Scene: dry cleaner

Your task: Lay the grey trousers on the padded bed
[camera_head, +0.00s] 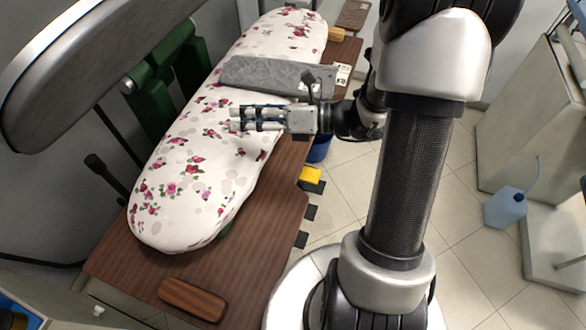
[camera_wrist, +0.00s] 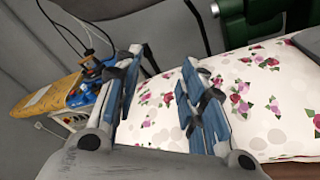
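The grey trousers (camera_head: 265,77) lie folded flat across the far half of the padded bed (camera_head: 185,190), which has a white cover with pink flowers. A corner of grey cloth also shows at the right edge of the wrist view (camera_wrist: 309,41). My gripper (camera_head: 238,119) is over the bed, nearer than the trousers and apart from them. In the wrist view my gripper (camera_wrist: 165,95) has its fingers spread with nothing between them, and the flowered cover (camera_wrist: 262,95) is beyond them.
The grey upper press head (camera_head: 75,70) is raised at the left on a green bracket (camera_head: 165,70). A brown wooden block (camera_head: 192,299) lies on the brown table (camera_head: 130,262). A blue jug (camera_head: 505,207) stands at the right. The near part of the bed is bare.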

